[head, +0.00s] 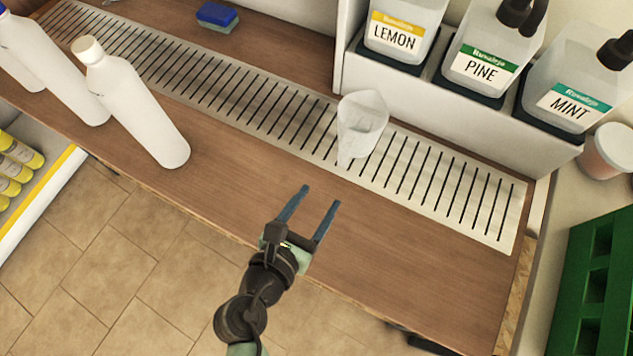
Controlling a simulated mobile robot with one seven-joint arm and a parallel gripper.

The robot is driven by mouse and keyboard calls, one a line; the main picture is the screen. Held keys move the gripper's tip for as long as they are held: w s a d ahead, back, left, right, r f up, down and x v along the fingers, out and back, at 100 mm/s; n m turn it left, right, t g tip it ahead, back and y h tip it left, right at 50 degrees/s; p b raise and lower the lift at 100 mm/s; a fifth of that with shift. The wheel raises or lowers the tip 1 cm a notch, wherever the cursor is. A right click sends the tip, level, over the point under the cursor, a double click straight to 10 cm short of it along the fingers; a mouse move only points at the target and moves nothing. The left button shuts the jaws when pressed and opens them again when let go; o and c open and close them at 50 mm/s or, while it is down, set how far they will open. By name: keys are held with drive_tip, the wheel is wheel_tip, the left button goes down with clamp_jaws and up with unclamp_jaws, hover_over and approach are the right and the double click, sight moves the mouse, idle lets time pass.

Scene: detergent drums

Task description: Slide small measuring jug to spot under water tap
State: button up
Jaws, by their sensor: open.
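The small measuring jug (362,122) is clear and stands on the slotted drip grate, below and in front of the drums labelled LEMON and PINE. My gripper (321,196) is open and empty over the wooden counter. Its two blue fingers point toward the jug, with a short gap between the fingertips and the jug. No drum or tap marked water shows in this view.
The drip grate (268,105) runs diagonally along the wooden counter (420,255). The LEMON (401,28), PINE (478,62) and MINT (572,100) drums stand on a raised white ledge behind. White bottles (140,110) and a blue sponge (217,14) are left; a green crate (597,270) is right.

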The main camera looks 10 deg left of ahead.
sight(342, 164)
drive_tip(key=b+x, duration=0.1)
drive_tip(key=x, duration=1.1)
drive_tip(key=shift+w+d+f+b, duration=0.1)
drive_tip(key=shift+w+f+b, duration=0.05)
drive_tip(key=shift+w+b, duration=0.25)
clamp_jaws()
drive_tip(key=c, duration=0.7)
unclamp_jaws()
clamp_jaws()
